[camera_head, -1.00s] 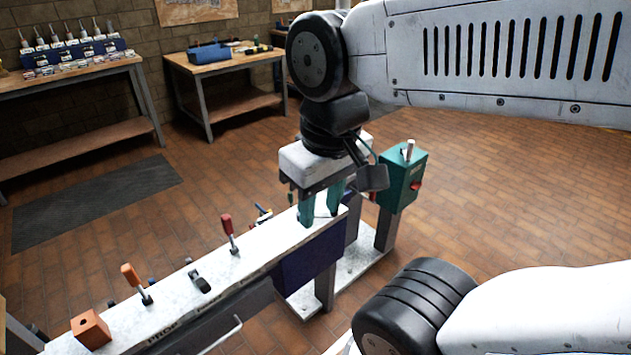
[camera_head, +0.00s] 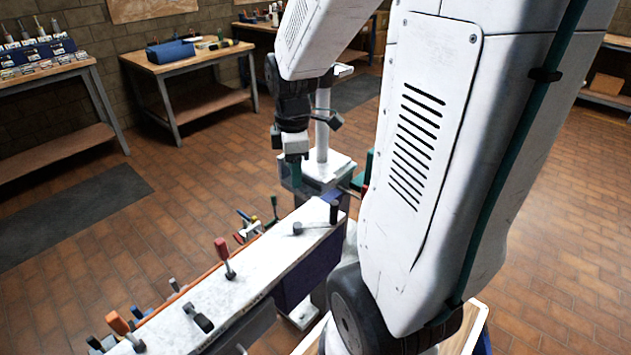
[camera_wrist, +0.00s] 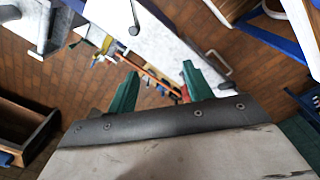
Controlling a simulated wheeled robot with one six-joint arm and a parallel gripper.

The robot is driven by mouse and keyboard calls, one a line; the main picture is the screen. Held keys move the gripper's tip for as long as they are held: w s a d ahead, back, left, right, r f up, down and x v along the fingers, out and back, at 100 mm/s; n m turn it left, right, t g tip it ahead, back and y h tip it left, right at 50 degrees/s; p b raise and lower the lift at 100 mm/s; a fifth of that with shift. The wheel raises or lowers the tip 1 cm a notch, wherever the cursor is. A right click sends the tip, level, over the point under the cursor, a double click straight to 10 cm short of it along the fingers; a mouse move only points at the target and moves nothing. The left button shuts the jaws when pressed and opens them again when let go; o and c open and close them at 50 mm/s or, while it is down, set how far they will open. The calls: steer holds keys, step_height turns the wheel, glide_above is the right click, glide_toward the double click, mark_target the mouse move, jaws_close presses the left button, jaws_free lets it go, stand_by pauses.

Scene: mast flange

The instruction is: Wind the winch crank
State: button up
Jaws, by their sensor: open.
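A crank with an upright black handle (camera_head: 334,212) and a dark round hub (camera_head: 297,228) lies on the far end of the white-topped bench (camera_head: 262,262). It appears to be the winch crank. A grey rod with a rounded end (camera_wrist: 133,30) over the white surface in the wrist view may be part of it. My gripper (camera_head: 295,180) is beyond the bench end, pointing down, apart from the handle. In the wrist view its green fingers (camera_wrist: 160,70) are spread, with nothing held between them. The fingertips are small and partly unclear in the head view.
A white post on a block (camera_head: 322,165) rises behind my gripper. An orange rack of tools (camera_wrist: 155,78) runs along the bench side.

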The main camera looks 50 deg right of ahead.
steer(key=d+f+n, duration=0.3)
steer(key=d+f, duration=0.4)
steer(key=n, duration=0.5)
glide_above(334, 202)
steer(key=shift+g, duration=0.3)
step_height(334, 202, down, 8)
steer(key=shift+s+f, duration=0.1)
steer(key=shift+f, duration=3.75)
steer(key=c, duration=1.1)
